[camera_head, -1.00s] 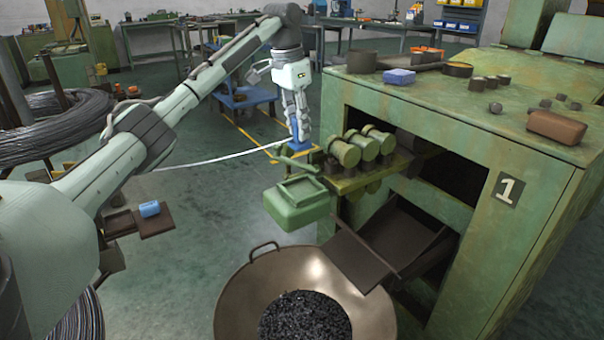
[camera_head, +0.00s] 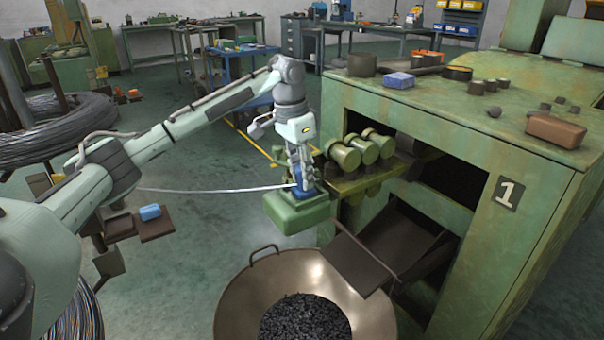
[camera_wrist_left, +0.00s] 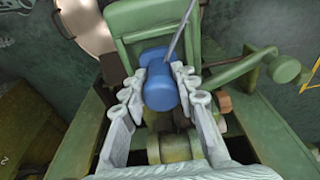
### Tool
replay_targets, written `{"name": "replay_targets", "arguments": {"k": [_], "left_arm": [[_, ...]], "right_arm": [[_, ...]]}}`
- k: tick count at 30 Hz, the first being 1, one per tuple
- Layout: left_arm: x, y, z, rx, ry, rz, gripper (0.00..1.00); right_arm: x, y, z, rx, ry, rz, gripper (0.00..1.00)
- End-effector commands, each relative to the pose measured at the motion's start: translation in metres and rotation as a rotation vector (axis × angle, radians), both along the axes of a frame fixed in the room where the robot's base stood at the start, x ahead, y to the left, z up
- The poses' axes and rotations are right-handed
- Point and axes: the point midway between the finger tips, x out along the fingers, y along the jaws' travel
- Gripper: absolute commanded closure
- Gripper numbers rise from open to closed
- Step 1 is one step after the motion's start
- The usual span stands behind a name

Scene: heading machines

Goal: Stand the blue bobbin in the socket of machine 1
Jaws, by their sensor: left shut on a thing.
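My left gripper (camera_head: 300,182) is shut on the blue bobbin (camera_head: 298,193), by the near left side of machine 1 (camera_head: 540,230), which bears a white "1" plate. In the left wrist view, the bobbin (camera_wrist_left: 160,80) sits between the two fingers of the gripper (camera_wrist_left: 158,92). The green box (camera_head: 300,215) on the machine's side is just below the bobbin in the head view. I cannot tell whether they touch. I cannot make out the socket. My right gripper is not in view.
A pale wire (camera_head: 215,189) runs from the left towards the gripper. Several brass-green rollers (camera_head: 347,156) stand close on the right. A chute (camera_head: 385,245) leads to a large pan (camera_head: 240,290) of dark pieces. A blue box (camera_head: 399,80) lies on the machine top.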

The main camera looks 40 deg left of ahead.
Motion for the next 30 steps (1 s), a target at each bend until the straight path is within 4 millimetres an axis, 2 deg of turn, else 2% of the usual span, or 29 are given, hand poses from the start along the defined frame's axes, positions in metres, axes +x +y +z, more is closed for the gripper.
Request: {"name": "replay_targets", "arguments": {"k": [4, 5, 10, 21, 26, 30], "left_arm": [[0.000, 0.000, -0.003, -0.001, 0.000, 0.000, 1.00], [0.000, 0.000, -0.004, -0.001, 0.000, 0.000, 0.70], [0.000, 0.000, -0.003, 0.000, 0.000, 0.000, 0.50], [0.000, 0.000, 0.003, 0.000, -0.002, 0.000, 0.50], [-0.003, 0.001, 0.028, 0.000, -0.004, -0.001, 0.50], [-0.007, 0.003, 0.060, -0.001, -0.005, -0.001, 0.50]], "right_arm": [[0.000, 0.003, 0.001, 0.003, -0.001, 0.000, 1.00], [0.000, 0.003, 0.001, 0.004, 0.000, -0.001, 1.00], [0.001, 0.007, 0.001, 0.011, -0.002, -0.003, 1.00], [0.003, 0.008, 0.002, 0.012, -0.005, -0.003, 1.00], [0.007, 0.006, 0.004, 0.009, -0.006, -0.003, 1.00], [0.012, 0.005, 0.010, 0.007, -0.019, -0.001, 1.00]]}}
